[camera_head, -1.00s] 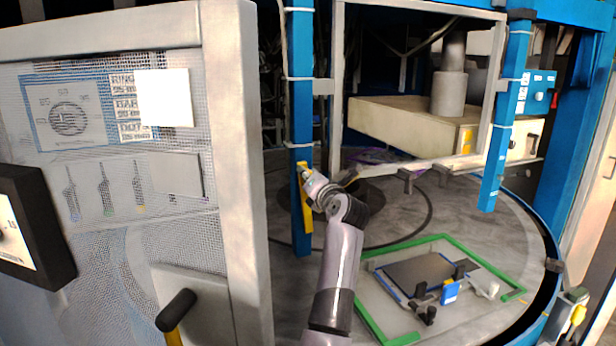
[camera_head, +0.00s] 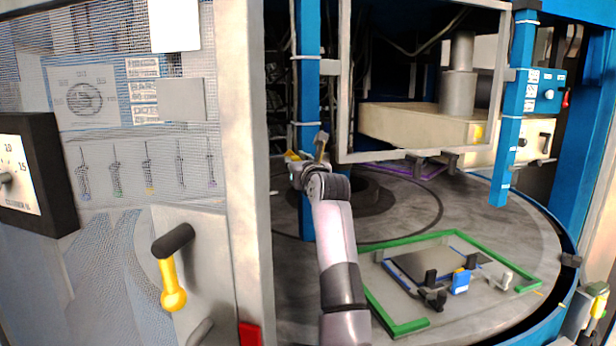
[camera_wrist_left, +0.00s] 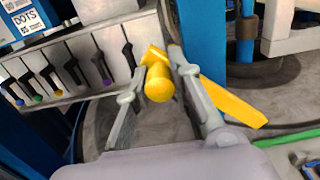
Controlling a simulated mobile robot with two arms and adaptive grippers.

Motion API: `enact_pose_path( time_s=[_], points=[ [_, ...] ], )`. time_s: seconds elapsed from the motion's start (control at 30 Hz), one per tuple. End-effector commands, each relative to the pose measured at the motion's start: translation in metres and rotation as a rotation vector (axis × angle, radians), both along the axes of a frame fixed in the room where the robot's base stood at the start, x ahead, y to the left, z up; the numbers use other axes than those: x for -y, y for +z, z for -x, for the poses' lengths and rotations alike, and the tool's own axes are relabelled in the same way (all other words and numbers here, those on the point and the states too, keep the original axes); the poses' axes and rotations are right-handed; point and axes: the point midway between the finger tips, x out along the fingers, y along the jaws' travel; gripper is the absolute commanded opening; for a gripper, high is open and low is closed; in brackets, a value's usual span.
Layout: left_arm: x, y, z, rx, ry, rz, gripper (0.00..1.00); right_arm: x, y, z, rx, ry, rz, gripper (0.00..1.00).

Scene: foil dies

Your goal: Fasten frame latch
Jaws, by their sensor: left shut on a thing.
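The yellow latch (camera_head: 292,157) is at the left blue post, beside the pale rectangular frame (camera_head: 345,90). Only a small part of it shows in the head view. In the left wrist view its round yellow knob (camera_wrist_left: 158,86) sits between the fingers, and a flat yellow arm (camera_wrist_left: 232,104) extends to the lower right. My left gripper (camera_head: 308,152) is shut on the latch; the wrist view shows its fingers (camera_wrist_left: 160,66) on either side of the knob. Whether the latch engages the frame cannot be told. My right gripper is not in view.
A panel with a dial and a yellow-gripped handle (camera_head: 172,285) stands close on the left. A green-edged fixture (camera_head: 400,328) with a dark plate lies on the round table (camera_head: 445,210). A second blue post (camera_head: 510,120) stands right of the frame.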

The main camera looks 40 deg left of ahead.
Motion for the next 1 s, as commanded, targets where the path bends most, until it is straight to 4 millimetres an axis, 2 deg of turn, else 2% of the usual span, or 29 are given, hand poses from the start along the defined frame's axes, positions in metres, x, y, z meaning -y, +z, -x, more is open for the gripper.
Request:
enact_pose_path(
  time_s=[0.03, 0.5, 0.7, 1.0],
  points=[
    [-0.003, -0.015, 0.001, 0.039, -0.001, 0.027, 0.00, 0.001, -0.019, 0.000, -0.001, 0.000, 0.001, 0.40],
    [-0.013, -0.045, 0.015, 0.423, -0.002, 0.229, 0.00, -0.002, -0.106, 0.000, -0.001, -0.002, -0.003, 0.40],
    [-0.014, -0.055, 0.017, 0.552, -0.002, 0.296, 0.00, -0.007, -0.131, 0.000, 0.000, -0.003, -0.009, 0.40],
    [-0.015, -0.061, 0.018, 0.672, 0.000, 0.357, 0.00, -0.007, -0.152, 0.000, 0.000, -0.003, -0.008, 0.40]
  ],
)
